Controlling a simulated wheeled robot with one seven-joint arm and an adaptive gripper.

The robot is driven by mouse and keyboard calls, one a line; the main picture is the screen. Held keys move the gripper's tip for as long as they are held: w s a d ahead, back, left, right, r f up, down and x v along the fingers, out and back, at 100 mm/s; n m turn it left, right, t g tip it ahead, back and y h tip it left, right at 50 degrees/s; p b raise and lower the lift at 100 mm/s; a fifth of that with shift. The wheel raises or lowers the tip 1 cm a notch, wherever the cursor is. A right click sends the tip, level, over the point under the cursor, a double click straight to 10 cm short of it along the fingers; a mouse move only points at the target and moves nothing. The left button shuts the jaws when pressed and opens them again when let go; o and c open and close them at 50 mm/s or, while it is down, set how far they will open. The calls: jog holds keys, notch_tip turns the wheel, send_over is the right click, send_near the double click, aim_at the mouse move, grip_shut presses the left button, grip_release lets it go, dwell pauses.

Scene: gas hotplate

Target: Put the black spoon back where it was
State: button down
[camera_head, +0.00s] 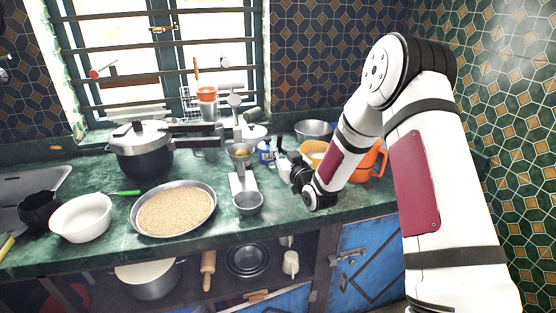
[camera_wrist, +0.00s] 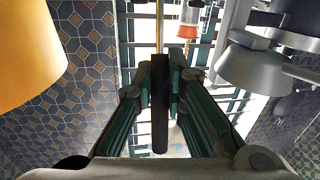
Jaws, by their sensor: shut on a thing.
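In the wrist view, my gripper (camera_wrist: 163,66) is shut on a long, narrow black piece, which I take to be the black spoon's handle (camera_wrist: 160,110). It stands upright between the two fingers. The spoon's bowl cannot be made out. In the head view the spoon is too small and too covered by my gripper to tell clearly.
An orange pot (camera_head: 370,163) stands right of my gripper. A kitchen scale (camera_head: 243,184), a steel bowl (camera_head: 315,130) and a blue can (camera_head: 265,152) are close by. A grain-filled pan (camera_head: 143,227), a white bowl (camera_head: 82,226) and a pressure cooker (camera_head: 143,160) stand farther left.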

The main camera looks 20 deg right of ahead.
jog(key=shift+w, duration=0.5)
jog(key=shift+w+d+f, duration=0.1)
jog(key=shift+w+f, duration=0.1)
jog(key=shift+f, duration=1.6)
jog(key=shift+f, duration=0.2)
jog(key=c, duration=1.6)
grip_release()
jog(key=shift+c, duration=0.2)
